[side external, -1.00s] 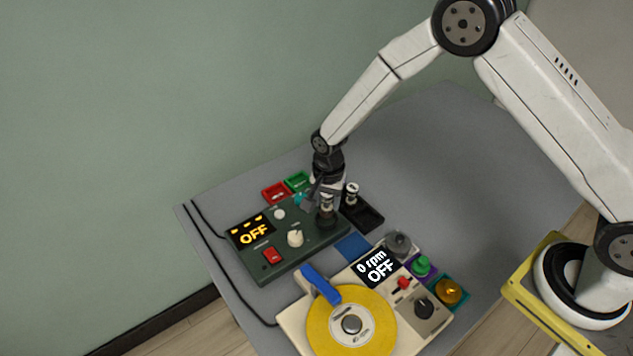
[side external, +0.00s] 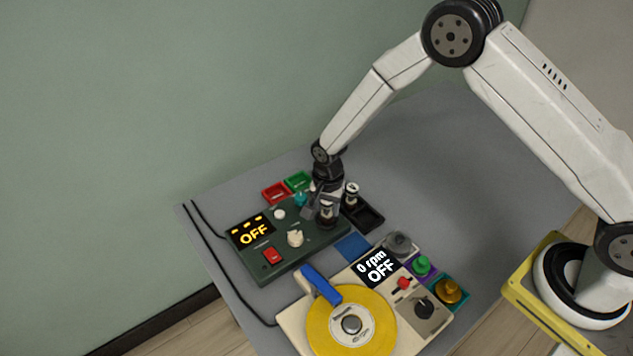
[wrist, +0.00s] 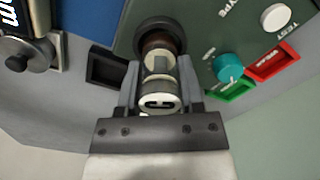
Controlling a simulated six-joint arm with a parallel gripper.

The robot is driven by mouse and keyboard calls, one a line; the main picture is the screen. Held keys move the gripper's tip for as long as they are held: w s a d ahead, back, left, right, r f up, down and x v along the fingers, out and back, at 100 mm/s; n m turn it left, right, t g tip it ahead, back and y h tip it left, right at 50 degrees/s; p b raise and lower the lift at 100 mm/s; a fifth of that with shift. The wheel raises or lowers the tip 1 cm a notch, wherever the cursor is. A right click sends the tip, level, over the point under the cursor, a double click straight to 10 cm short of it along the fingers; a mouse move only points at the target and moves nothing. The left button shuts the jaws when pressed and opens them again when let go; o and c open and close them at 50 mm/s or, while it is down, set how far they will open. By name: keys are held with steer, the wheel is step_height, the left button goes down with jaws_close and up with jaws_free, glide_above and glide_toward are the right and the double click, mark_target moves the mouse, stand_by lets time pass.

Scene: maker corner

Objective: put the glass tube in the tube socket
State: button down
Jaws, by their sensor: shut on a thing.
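My gripper (wrist: 158,90) is shut on the glass tube (wrist: 160,68), with one finger on each side of it. The tube has a pale, marked end cap towards me and a pale part inside the clear body. Its far end meets the dark round ring of the tube socket (wrist: 148,27) on the green device; I cannot tell how deep it sits. In the side view my gripper (side external: 326,203) is low over the right part of that device, and its fingers partly hide the tube. A second tube-like piece (side external: 352,189) with a pale top stands just right of my gripper.
A black tray (side external: 376,223) lies to the right of the green device (side external: 265,270). Red (side external: 272,195) and green (side external: 299,178) trays lie behind it. A turntable with a yellow disc (side external: 330,338) stands in front. The table behind and to the right is clear.

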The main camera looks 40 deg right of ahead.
steer(key=shift+f, duration=0.45)
steer(key=shift+c, duration=0.7)
jaws_free()
steer(key=shift+r, duration=0.15)
steer(key=shift+r, duration=3.3)
steer(key=shift+r, duration=0.1)
